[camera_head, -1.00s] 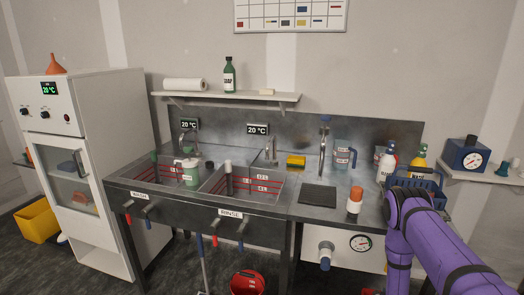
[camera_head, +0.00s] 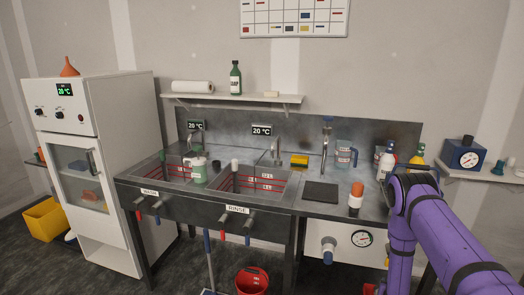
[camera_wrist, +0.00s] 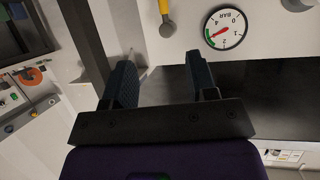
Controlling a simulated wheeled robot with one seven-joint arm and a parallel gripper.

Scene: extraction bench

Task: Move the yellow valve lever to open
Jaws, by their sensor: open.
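The yellow valve lever (camera_wrist: 167,29) shows at the top of the wrist view, on a white panel beside a round pressure gauge (camera_wrist: 225,28). In the head view the gauge (camera_head: 362,239) is on the panel under the bench.
A white and blue knob (camera_head: 327,250) sticks out of the panel left of the gauge. The bench (camera_head: 285,213) holds two sinks, a dark mat (camera_head: 320,192) and an orange-topped bottle (camera_head: 356,197). A red bucket (camera_head: 252,280) stands on the floor. Dark open space lies below the panel.

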